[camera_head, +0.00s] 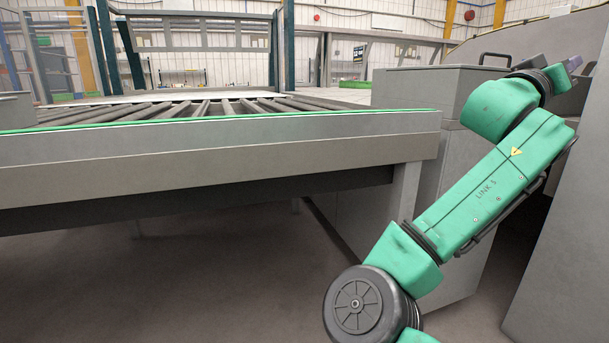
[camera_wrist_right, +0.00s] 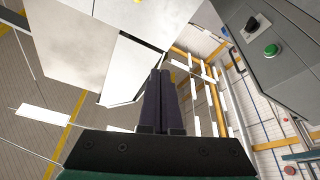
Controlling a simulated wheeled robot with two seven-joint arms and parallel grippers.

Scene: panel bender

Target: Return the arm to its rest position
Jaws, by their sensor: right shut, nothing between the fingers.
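My right arm, green with dark joints, rises from the bottom of the head view toward the upper right. Its gripper (camera_head: 574,64) is small and partly hidden there, beside the grey machine housing. In the right wrist view the two dark fingers of the right gripper (camera_wrist_right: 160,75) lie together, shut, with nothing held between them. My left arm and gripper are not in view.
A grey roller table (camera_head: 220,150) with a green edge strip fills the left and middle. A grey cabinet (camera_head: 440,95) and tall panels (camera_head: 580,230) crowd the right arm. A control box with a green button (camera_wrist_right: 271,50) shows in the wrist view.

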